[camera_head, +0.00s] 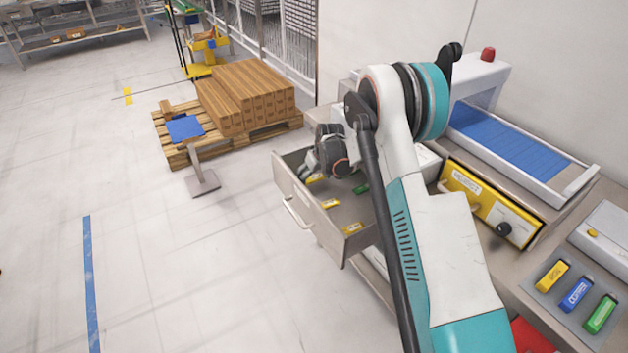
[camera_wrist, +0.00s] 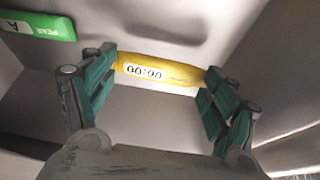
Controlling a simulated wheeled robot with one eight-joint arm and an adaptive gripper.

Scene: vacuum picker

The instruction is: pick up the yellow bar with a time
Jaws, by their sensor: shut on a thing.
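A yellow bar (camera_wrist: 185,75) with a white label and a printed time, which reads like 00:90 as seen, lies across between the two green-padded fingers of my gripper (camera_wrist: 158,98). The fingers are closed on its two ends. In the head view my gripper (camera_head: 308,172) is down inside the open drawer (camera_head: 292,196), at its far end. A yellow bar (camera_head: 317,179) shows beside the fingers there; I cannot tell for sure if it is the held one. Two other yellow bars, a middle one (camera_head: 330,204) and a near one (camera_head: 352,228), lie on the drawer floor.
A green bar (camera_head: 361,188) lies in the drawer; a green bar labelled PEAR (camera_wrist: 36,27) shows in the wrist view. The drawer walls stand close around my gripper. A tray (camera_head: 545,290) with yellow, blue and green bars is on the bench at right.

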